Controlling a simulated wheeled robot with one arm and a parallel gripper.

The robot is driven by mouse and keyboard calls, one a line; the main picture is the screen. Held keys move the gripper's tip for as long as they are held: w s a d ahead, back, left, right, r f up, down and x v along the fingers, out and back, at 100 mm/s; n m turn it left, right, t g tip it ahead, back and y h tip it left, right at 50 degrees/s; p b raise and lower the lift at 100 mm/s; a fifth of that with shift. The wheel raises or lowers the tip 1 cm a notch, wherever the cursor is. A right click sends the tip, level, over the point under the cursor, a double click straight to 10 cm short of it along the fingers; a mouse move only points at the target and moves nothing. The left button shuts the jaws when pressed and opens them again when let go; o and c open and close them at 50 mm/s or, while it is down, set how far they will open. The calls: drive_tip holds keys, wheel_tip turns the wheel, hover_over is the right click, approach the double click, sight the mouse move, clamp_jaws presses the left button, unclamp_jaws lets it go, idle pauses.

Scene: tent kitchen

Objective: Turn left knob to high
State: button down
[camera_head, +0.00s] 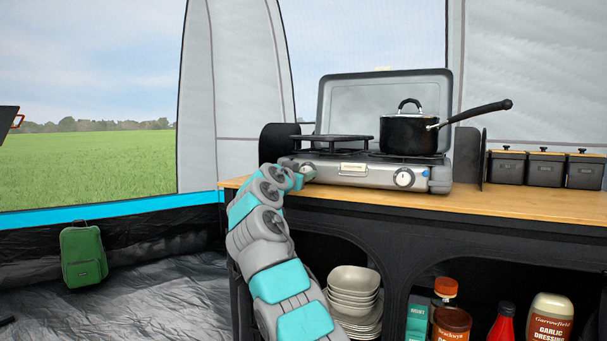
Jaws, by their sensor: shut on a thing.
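A silver two-burner camping stove (354,181) stands on the wooden counter with its lid raised. Its right knob (404,177) shows clear on the front panel. My gripper (306,174) is at the left end of the front panel, shut on the left knob. The gripper and wrist cover most of that knob, so its setting cannot be read. A black pot with lid (408,134) sits on the right burner, its handle pointing right.
The wooden counter (500,202) has bare room to the right of the stove. Several dark lidded canisters (545,168) stand at its back right. Shelves below hold stacked bowls (352,290) and bottles (551,318). A green backpack (83,255) stands on the floor at left.

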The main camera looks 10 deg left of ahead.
drive_tip(key=n, duration=0.3)
drive_tip(key=shift+r+p, duration=0.15)
drive_tip(key=shift+p, duration=0.2)
drive_tip(key=n+p, duration=0.2)
drive_tip(key=n, duration=0.1)
drive_tip(key=shift+r, duration=0.1)
drive_tip(key=shift+n+p, duration=0.45)
drive_tip(key=shift+n, duration=0.25)
drive_tip(key=n+p, duration=0.3)
drive_tip(key=shift+a+n, duration=0.1)
drive_tip(key=shift+n, duration=0.3)
drive_tip(key=shift+n+g+p, duration=0.4)
drive_tip(key=shift+n+p, duration=0.7)
drive_tip(key=shift+p, duration=0.05)
drive_tip(key=shift+a+f, duration=0.1)
drive_tip(key=shift+f, duration=0.1)
drive_tip(key=shift+c, duration=2.2)
unclamp_jaws()
